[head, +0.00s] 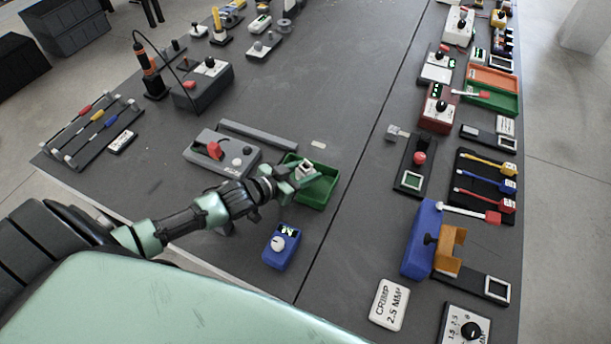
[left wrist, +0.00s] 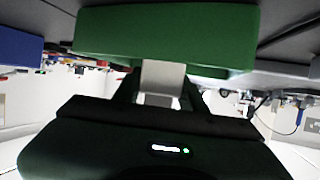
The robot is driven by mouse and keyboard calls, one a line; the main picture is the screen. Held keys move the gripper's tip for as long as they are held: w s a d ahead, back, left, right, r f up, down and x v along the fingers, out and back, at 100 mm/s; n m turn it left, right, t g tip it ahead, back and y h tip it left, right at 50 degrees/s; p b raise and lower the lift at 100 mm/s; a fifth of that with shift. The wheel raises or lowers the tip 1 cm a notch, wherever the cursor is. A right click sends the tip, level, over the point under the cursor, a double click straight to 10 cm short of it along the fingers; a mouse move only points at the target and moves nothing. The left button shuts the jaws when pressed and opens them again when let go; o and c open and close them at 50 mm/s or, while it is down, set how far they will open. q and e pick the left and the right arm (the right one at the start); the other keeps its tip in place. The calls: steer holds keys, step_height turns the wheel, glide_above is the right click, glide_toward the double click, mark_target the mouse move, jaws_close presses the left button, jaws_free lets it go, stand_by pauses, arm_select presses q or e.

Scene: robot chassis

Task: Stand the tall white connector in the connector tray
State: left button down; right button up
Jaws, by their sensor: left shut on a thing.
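The tall white connector (head: 305,169) is between the fingers of my left gripper (head: 302,176) in the head view. In the left wrist view the pale connector (left wrist: 163,78) sits between the dark fingers (left wrist: 163,92), partly hidden by the green wall above it. The green tray (head: 325,190) lies under and just right of the gripper, and I take it as the connector tray. Its wall (left wrist: 165,32) fills the upper middle of the left wrist view. I cannot tell whether the connector touches the tray floor. My right gripper is not in view.
A grey device with a red knob (head: 213,150) stands left of the tray, with a grey bar (head: 258,135) behind it. A blue box with a dial (head: 281,246) is in front. A dense row of devices lines the right side. The mat right of the tray is clear.

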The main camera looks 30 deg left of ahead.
arm_select(q)
step_height(320, 180, down, 2)
steer(key=shift+f, duration=0.2)
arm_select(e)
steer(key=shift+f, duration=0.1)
arm_select(q)
steer(key=shift+f, duration=0.3)
steer(key=c, duration=1.1)
jaws_free()
steer(key=shift+s, duration=0.1)
steer(key=shift+f, duration=0.1)
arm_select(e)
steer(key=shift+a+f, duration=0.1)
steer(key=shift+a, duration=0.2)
